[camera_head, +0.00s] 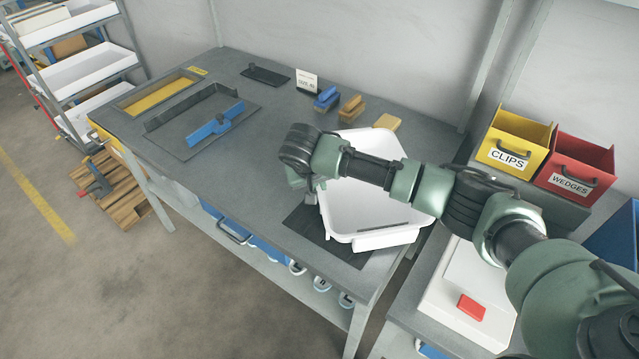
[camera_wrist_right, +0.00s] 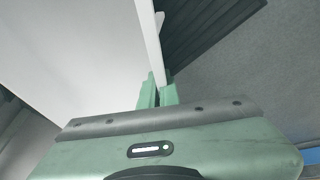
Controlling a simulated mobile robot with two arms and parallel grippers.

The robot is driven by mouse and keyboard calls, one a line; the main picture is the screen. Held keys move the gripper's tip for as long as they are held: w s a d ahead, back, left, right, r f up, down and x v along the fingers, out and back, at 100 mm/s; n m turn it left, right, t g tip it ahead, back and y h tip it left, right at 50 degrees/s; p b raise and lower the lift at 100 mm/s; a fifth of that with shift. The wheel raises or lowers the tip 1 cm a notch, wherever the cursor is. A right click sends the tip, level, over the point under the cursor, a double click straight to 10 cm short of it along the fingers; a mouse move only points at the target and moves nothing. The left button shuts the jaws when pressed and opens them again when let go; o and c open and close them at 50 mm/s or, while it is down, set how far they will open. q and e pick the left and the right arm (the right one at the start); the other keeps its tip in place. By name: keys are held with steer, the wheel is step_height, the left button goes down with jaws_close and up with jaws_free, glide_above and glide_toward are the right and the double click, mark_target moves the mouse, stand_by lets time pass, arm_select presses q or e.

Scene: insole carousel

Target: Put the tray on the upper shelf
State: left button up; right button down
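The white tray (camera_head: 408,160) is at the right end of the workbench, over a dark ribbed mat (camera_head: 318,238). I cannot tell whether it rests on the mat or hangs just above it. My right arm crosses over it and hides part of its inside. My right gripper (camera_head: 311,194) is at the tray's left wall. In the right wrist view the gripper's green fingers (camera_wrist_right: 158,92) pinch the white tray wall (camera_wrist_right: 151,40) between them. A shelf rack stands at the far left, with an upper shelf (camera_head: 72,32). My left gripper is not in view.
The workbench (camera_head: 262,125) holds a black fixture with a blue bar (camera_head: 214,124), a yellow-lined recess (camera_head: 160,93), brushes (camera_head: 327,98) and a sign (camera_head: 307,82). Yellow (camera_head: 513,142) and red (camera_head: 575,168) bins stand at right. A wooden pallet (camera_head: 118,190) lies near the rack.

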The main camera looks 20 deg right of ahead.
steer(key=shift+f, duration=0.1)
steer(key=c, duration=1.7)
jaws_free()
